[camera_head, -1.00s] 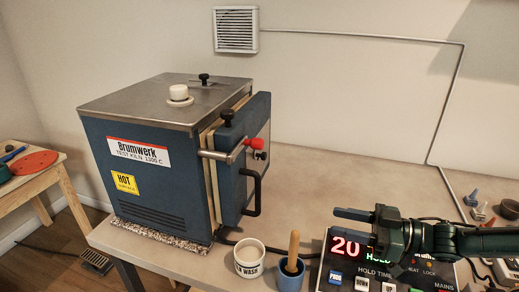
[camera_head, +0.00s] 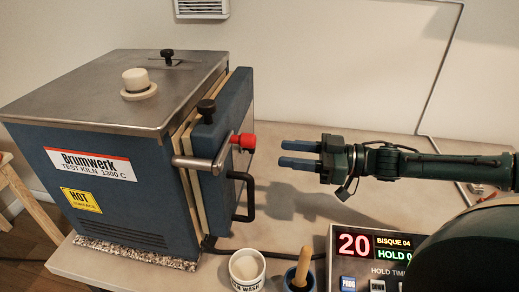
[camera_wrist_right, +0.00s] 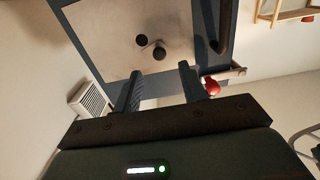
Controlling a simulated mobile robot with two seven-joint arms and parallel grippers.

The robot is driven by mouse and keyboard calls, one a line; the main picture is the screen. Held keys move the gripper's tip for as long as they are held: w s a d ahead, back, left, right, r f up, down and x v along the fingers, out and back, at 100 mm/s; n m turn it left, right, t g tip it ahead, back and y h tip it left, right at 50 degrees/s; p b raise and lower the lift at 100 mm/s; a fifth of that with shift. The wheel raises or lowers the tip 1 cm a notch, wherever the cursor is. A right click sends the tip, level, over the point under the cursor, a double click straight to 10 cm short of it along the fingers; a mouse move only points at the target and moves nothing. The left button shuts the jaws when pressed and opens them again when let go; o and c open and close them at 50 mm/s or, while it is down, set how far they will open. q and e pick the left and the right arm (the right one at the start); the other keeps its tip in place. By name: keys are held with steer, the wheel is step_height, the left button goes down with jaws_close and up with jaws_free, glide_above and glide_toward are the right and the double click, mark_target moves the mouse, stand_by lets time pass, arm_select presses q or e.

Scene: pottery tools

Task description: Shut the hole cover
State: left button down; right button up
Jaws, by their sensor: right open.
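The blue kiln (camera_head: 110,165) stands on the bench at left, its door (camera_head: 222,135) facing right. In the right wrist view the door's pale metal plate (camera_wrist_right: 110,30) carries two small dark round things side by side, one like a hole (camera_wrist_right: 142,40) and one like a knob (camera_wrist_right: 158,54). I cannot tell surely which is the hole cover. On the kiln's top are a white plug (camera_head: 136,80) and a black-knobbed slide (camera_head: 168,57). My right gripper (camera_head: 283,154) is open and empty, right of the door and apart from it, fingers pointing at it. My left gripper is out of view.
A red-tipped latch lever (camera_head: 246,141) and a black handle (camera_head: 243,197) stick out from the door. A white tub (camera_head: 247,268), a blue cup with a wooden-handled tool (camera_head: 300,272) and a control box (camera_head: 372,250) stand in front. The bench behind the gripper is clear.

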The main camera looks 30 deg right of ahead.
arm_select(q)
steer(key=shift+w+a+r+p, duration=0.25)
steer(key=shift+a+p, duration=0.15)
steer(key=shift+p, duration=0.35)
arm_select(e)
steer(key=x, duration=0.7)
steer(key=shift+w, duration=0.15)
steer(key=shift+c, duration=0.5)
jaws_close()
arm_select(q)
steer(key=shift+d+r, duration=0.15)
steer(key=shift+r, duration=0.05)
